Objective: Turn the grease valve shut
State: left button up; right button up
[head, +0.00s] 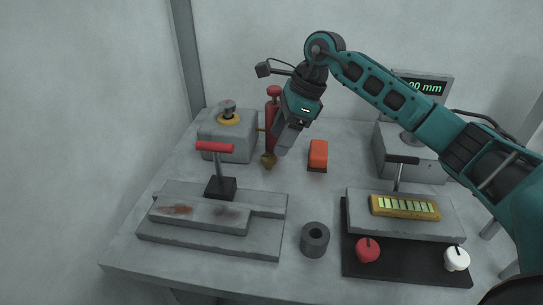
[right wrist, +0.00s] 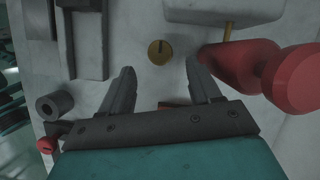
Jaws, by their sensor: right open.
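A small brass knob (head: 268,160), which looks like the grease valve, sits low in front of a red cylinder (head: 272,122) with a red cap. In the right wrist view the knob (right wrist: 159,52) is round with a dark slot, which runs roughly up and down in the picture. My right gripper (head: 281,150) points down beside the red cylinder and partly covers it. In the right wrist view its fingers (right wrist: 160,67) are spread and empty. The knob shows between and slightly beyond the tips; I cannot tell the height gap. My left gripper is not in view.
The red cylinder (right wrist: 245,68) stands close to one fingertip. A grey block (head: 225,145) with a yellow ring is left of it.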

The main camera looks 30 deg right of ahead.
aim_at(270, 157)
jog(key=x, duration=0.5)
jog(key=shift+w+a+f, duration=0.1)
jog(key=shift+a+f, duration=0.05)
jog(key=shift+f, duration=0.1)
jog(key=shift+c, duration=0.4)
jog(key=c, duration=1)
jog(key=shift+o, duration=0.2)
